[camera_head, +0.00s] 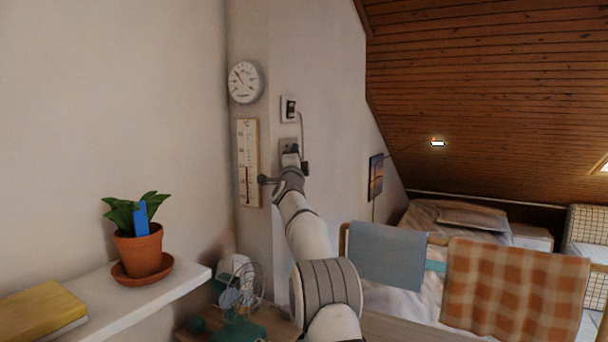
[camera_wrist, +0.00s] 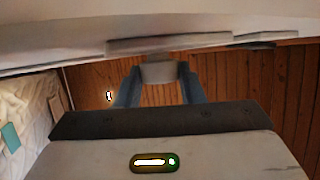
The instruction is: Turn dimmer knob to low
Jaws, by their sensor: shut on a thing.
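The dimmer knob (camera_wrist: 158,73) is a pale grey cylinder standing out from a wall plate (camera_wrist: 125,46) in the wrist view. My gripper (camera_wrist: 159,70) is shut on the knob, with one blue-grey finger on each side of it. In the head view, my gripper (camera_head: 290,161) is at the grey dimmer plate (camera_head: 288,145) on the wall, below a light switch (camera_head: 288,108). My wrist hides most of the knob there, and no pointer mark on it can be read.
A round dial (camera_head: 244,82) and a thermometer (camera_head: 248,162) hang left of the dimmer. A shelf (camera_head: 190,283) holds a potted plant (camera_head: 139,250) and a yellow book (camera_head: 40,308). A small fan (camera_head: 240,288) stands below. A bed rail with cloths (camera_head: 386,255) is at right.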

